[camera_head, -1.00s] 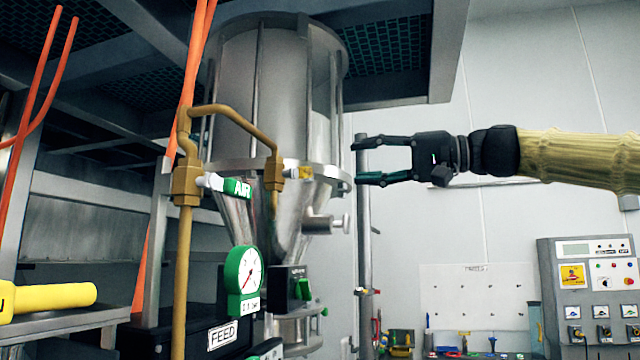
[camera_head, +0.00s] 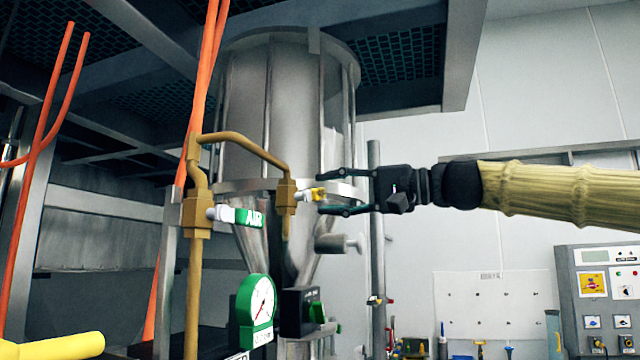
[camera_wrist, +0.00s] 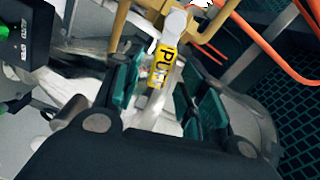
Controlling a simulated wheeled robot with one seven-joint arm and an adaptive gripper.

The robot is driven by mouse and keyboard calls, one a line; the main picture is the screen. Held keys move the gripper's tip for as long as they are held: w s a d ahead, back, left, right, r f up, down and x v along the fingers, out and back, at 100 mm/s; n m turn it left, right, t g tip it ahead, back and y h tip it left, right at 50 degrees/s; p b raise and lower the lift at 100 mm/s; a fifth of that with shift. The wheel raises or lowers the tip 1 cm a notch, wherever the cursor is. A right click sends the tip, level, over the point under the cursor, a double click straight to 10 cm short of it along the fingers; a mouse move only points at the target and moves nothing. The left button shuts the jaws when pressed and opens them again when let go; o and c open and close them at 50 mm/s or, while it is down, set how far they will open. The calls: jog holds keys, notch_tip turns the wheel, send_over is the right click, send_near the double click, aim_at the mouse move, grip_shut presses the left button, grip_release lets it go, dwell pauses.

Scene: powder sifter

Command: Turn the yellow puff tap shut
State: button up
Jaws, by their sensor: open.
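The yellow puff tap (camera_head: 317,194) is a small yellow-labelled lever on a white valve at the end of the brass pipe, in front of the steel hopper. In the wrist view its yellow label (camera_wrist: 160,68) hangs from the white valve end (camera_wrist: 174,23). My gripper (camera_head: 324,193) is open, coming from the right, with one finger above and one below the tap's level. In the wrist view the lever lies between the two green-padded fingers (camera_wrist: 166,88). Whether a finger touches it I cannot tell.
A green AIR tap (camera_head: 245,218) sits on the same brass pipe (camera_head: 196,260) to the left. A green gauge (camera_head: 257,308) and a black box with a green knob (camera_head: 303,311) are below. The steel hopper (camera_head: 290,105) stands close behind.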

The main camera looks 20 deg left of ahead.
jog(key=shift+w+a, duration=0.1)
jog(key=shift+a, duration=0.75)
grip_shut()
jog(key=shift+d+f, duration=0.1)
jog(key=shift+d, duration=0.05)
